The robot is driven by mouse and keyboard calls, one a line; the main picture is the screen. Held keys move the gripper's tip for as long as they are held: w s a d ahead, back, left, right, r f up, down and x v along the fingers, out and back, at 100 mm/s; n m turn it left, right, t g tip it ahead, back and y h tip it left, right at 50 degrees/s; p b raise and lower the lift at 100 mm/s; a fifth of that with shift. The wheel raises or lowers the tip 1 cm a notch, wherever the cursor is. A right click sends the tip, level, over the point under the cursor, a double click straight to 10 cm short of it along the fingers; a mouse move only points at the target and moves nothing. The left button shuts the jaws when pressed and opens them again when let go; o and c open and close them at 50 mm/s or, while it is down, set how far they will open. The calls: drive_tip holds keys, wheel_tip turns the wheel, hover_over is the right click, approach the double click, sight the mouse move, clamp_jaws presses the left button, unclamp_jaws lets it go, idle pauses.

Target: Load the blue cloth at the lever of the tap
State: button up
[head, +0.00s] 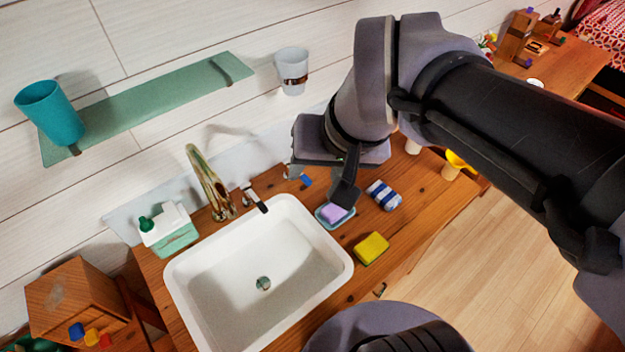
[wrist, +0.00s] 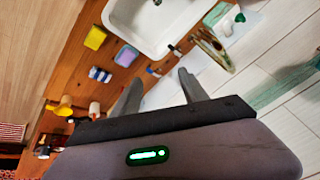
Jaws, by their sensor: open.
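The blue cloth, blue and white striped (head: 384,195), lies on the wooden counter to the right of the sink; it also shows in the wrist view (wrist: 100,74). The brass tap (head: 208,182) stands behind the sink. Its dark-ended lever (head: 255,198) is to the right of the spout, and shows in the wrist view (wrist: 176,49). My gripper (head: 320,178) is open with nothing between its fingers, above the back of the counter, between the lever and the cloth. The wrist view shows both fingers apart (wrist: 160,92). A small blue item (head: 306,180) lies beneath it.
The white sink (head: 258,265) fills the counter's middle. A lilac soap in a blue dish (head: 334,214) and a yellow sponge (head: 371,248) lie near the cloth. A green-white dispenser box (head: 170,231) stands left of the tap. A glass shelf (head: 150,100) and cup (head: 292,70) are on the wall.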

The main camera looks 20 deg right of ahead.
drive_tip(key=w+n, duration=0.1)
drive_tip(key=w, duration=0.3)
drive_tip(key=w+d+f+g, duration=0.1)
drive_tip(key=w, duration=0.3)
drive_tip(key=w+f+n+g, duration=0.1)
drive_tip(key=w, duration=0.3)
drive_tip(key=shift+w+d+f+n+h, duration=0.1)
drive_tip(key=shift+d+n+h, duration=0.2)
drive_tip(key=shift+d, duration=0.05)
drive_tip(key=shift+c, duration=0.8)
drive_tip(key=n+g+h+p, duration=0.1)
drive_tip(key=n+g, duration=0.2)
drive_tip(key=n, duration=0.1)
hover_over(308, 180)
wheel_tip(308, 180, down, 16)
wheel_tip(308, 180, down, 18)
drive_tip(key=b, duration=0.3)
drive_tip(key=shift+r+b, duration=0.25)
drive_tip(key=shift+b, duration=0.05)
clamp_jaws()
drive_tip(key=shift+r, duration=0.1)
